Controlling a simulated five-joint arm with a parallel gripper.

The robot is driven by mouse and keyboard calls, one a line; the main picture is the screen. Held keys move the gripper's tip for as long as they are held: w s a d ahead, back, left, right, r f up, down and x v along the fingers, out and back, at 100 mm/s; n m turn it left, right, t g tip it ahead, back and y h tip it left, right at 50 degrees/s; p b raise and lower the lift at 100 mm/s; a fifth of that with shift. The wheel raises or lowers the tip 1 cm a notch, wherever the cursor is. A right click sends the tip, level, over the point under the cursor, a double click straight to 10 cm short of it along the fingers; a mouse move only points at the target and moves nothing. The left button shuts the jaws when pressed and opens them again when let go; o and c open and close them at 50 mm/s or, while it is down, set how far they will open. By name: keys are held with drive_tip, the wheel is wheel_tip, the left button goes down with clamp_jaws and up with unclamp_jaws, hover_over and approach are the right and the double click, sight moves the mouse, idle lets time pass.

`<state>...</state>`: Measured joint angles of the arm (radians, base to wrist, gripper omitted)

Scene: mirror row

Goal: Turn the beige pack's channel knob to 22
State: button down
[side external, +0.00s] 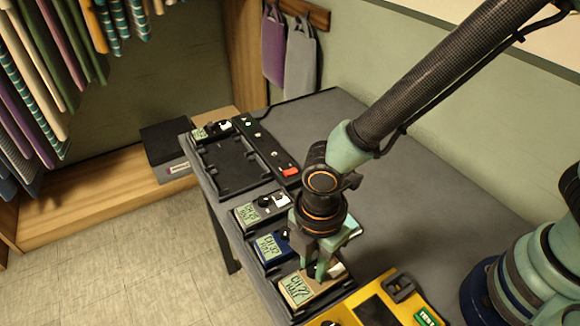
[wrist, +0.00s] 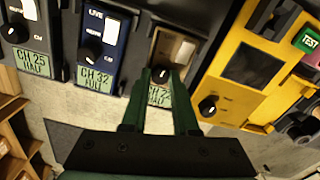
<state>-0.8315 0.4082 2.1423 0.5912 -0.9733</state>
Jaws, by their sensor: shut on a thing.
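The beige pack (side external: 298,290) sits in the row at the table's near edge, between a blue pack and a yellow unit. Its green screen (wrist: 158,96) shows CH and what looks like 22, but the digits are small and partly covered by a finger in the wrist view. Its black channel knob (wrist: 161,74) has a pale pointer line. My gripper (side external: 318,270) points down over the pack, and in the wrist view its green fingers (wrist: 161,82) are shut on the knob, one on each side. In the side view the fingers hide the knob.
The blue pack (side external: 270,248) reads CH 32, and a grey pack (side external: 250,213) beyond it reads CH 25. The yellow unit (wrist: 240,75) with a green TEST button (wrist: 307,40) stands close on the other side. A black tray (side external: 225,165) lies farther back.

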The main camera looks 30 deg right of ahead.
sight(314, 269)
drive_tip(key=shift+n, duration=0.6)
drive_tip(key=c, duration=0.7)
unclamp_jaws()
drive_tip(key=shift+o, duration=0.2)
wheel_tip(314, 269, up, 12)
drive_tip(key=shift+c, duration=1.3)
wheel_tip(314, 269, down, 12)
